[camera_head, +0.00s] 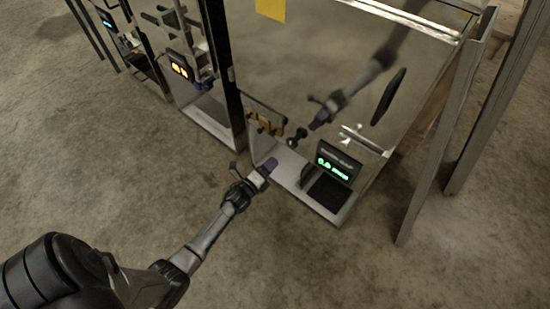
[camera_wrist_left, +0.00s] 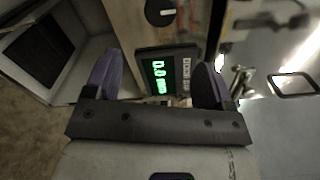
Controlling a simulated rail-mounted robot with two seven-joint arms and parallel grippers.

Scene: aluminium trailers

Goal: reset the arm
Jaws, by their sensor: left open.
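My left arm reaches in from the lower left of the head view. My left gripper (camera_head: 268,166) is over the front left corner of a metal bay, left of a small display (camera_head: 334,170) with green digits. In the left wrist view, the two purple fingers of the left gripper (camera_wrist_left: 158,62) are spread apart, with nothing held between them. The display (camera_wrist_left: 165,75) shows beyond the gap between them. My right gripper does not show in either view.
A black pad (camera_head: 328,193) lies before the display. A shiny panel (camera_head: 330,60) behind seems to mirror my arm. Metal posts (camera_head: 448,125) stand at the right. More bays with displays (camera_head: 180,66) stand at the upper left. The concrete floor (camera_head: 110,180) is clear at left.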

